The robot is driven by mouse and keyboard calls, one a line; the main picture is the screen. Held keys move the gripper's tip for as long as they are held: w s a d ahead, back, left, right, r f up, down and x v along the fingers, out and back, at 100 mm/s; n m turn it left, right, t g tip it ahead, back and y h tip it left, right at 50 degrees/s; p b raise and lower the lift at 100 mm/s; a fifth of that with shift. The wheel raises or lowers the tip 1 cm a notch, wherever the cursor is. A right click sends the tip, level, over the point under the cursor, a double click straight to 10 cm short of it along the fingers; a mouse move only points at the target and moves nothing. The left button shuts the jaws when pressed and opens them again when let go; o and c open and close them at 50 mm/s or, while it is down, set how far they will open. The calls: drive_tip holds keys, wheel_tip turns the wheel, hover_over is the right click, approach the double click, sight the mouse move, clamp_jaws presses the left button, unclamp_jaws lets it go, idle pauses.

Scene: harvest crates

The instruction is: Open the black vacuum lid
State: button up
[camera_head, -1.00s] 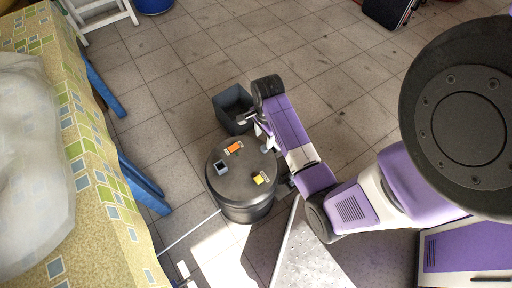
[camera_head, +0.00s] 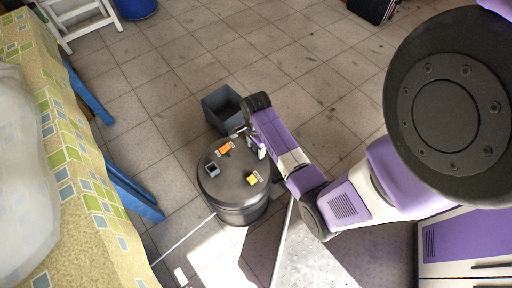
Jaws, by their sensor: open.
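The black vacuum is a dark round drum (camera_head: 232,212) standing on the tiled floor left of centre. Its black lid (camera_head: 228,183) lies on top and looks seated. The lid carries an orange part, a grey square part and a yellow part. My gripper (camera_head: 250,143) is open at the lid's far right edge, beside the orange part. The fingers are small and partly hidden by my wrist, and I cannot tell whether they touch the lid.
A dark grey open box (camera_head: 214,112) stands on the floor just behind the vacuum. A table with a patterned cloth (camera_head: 88,190) and blue legs (camera_head: 134,190) is at the left. A pale cord (camera_head: 184,239) runs left of the vacuum.

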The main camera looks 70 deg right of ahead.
clamp_jaws()
idle(1.4)
